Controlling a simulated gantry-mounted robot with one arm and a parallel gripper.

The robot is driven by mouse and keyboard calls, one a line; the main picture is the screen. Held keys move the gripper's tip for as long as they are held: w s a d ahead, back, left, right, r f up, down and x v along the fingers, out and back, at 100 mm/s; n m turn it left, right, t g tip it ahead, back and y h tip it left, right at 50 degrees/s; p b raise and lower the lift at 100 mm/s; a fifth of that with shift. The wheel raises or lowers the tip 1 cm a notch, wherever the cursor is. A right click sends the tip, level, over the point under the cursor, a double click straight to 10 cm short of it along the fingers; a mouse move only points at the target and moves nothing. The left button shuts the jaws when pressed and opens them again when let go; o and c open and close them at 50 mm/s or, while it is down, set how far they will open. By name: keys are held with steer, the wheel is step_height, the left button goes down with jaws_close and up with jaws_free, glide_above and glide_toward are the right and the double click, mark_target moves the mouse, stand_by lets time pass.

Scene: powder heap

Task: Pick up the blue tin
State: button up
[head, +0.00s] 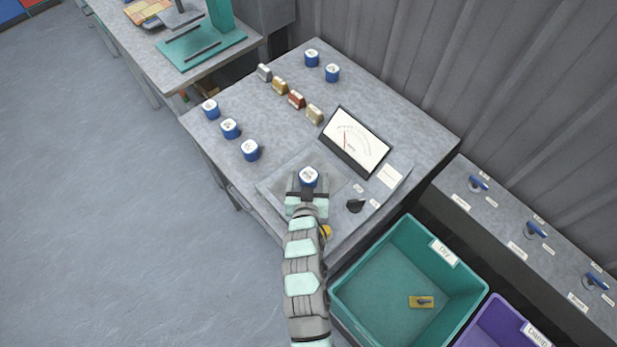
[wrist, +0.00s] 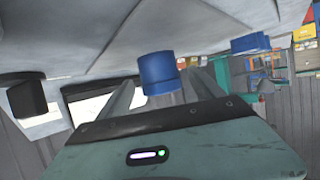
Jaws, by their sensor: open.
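A blue tin (head: 309,175) with a white-labelled top stands on the grey plate (head: 272,187) in front of the dial meter. It also shows in the middle of the wrist view (wrist: 158,72). My gripper (head: 308,186) is right at this tin, low over the plate, with its jaws open. In the wrist view my gripper (wrist: 160,86) has one finger on each side of the tin. I cannot tell whether either finger touches it. Other blue tins stand apart on the table, at the left edge (head: 230,128) and at the back (head: 332,73).
The dial meter (head: 354,142) stands just behind the plate, and a black knob (head: 356,205) is to its right. Small coloured blocks (head: 296,99) line the table (head: 408,115). A green bin (head: 385,280) and a purple bin (head: 500,325) are at lower right.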

mark_target(309, 170)
steer(key=shift+p+x, duration=0.3)
steer(key=shift+x, duration=1.85)
steer(key=shift+r, duration=0.1)
jaws_close()
